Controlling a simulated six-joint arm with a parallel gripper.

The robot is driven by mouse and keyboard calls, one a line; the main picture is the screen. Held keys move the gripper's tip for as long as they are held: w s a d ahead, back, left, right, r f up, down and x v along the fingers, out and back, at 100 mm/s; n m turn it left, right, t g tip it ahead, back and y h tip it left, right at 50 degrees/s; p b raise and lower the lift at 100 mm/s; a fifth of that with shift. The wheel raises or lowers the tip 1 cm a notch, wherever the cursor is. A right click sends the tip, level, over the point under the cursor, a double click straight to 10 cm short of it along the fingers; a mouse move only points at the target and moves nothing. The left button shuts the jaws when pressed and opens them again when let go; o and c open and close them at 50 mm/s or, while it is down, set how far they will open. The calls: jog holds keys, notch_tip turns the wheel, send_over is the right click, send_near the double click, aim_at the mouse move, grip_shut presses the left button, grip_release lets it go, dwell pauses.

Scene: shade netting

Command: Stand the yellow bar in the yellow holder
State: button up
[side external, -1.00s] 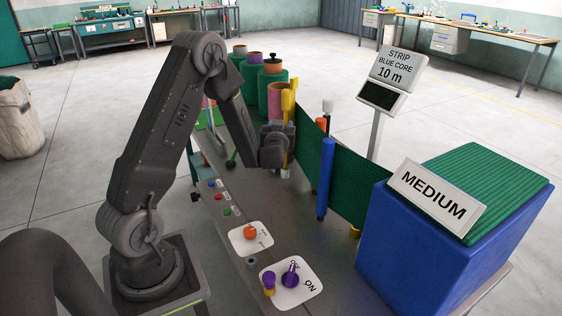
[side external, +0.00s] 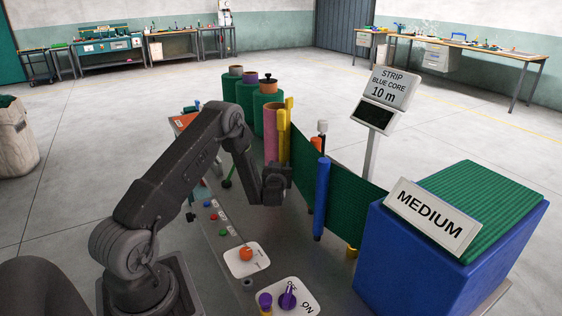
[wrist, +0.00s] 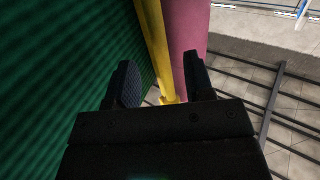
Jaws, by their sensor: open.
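The yellow bar (side external: 283,143) stands upright beside the pink roll (side external: 270,133) in the side view. In the wrist view the yellow bar (wrist: 153,45) runs down between the pink roll and the green netting. Its foot meets a small yellow piece, which looks like the yellow holder (wrist: 170,99); how deep the bar sits in it cannot be told. My gripper (side external: 282,186) is low beside the netting, below most of the bar. In the wrist view my gripper (wrist: 160,78) is open, with the bar showing past and between its fingers, apparently ungripped.
Green netting (side external: 350,183) stretches right from the rolls, past a blue upright roller (side external: 321,198), to a blue block (side external: 415,262). Green rolls (side external: 247,97) stand behind. An orange knob (side external: 246,254) and purple knobs (side external: 287,298) sit at the front.

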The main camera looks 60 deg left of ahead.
aim_at(281, 160)
jog(key=shift+x, duration=2.7)
grip_shut()
